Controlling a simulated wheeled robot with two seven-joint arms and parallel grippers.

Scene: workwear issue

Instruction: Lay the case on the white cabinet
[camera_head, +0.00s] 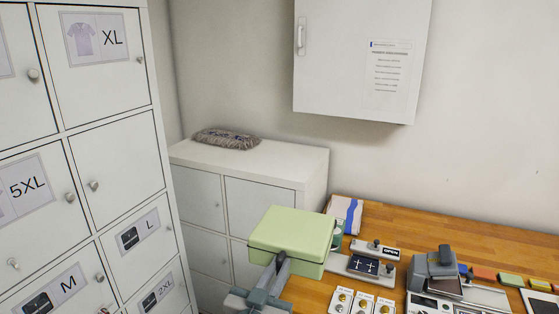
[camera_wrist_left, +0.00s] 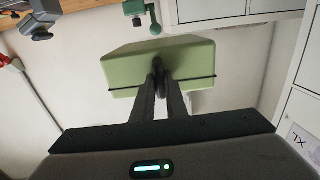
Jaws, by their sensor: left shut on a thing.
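The case (camera_head: 292,231) is a pale green box with a thin dark seam. It is held up in front of the table's left end and the white cabinet's right side. My left gripper (camera_head: 281,266) is shut on its near side. In the left wrist view the case (camera_wrist_left: 188,62) sits at the tips of the fingers (camera_wrist_left: 158,70). The low white cabinet (camera_head: 290,159) stands behind and to the left of the case, with several doors. A grey wrapped bundle (camera_head: 226,139) lies on the back left of its top. My right gripper is not in view.
The right part of the cabinet top is clear. A tall locker (camera_head: 115,150) with labelled doors stands at the left. A wall cabinet (camera_head: 350,50) hangs above. The wooden table (camera_head: 440,222) carries a folded striped cloth (camera_head: 346,213), a green clamp-like object (camera_wrist_left: 140,12) and a grey device (camera_head: 435,268).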

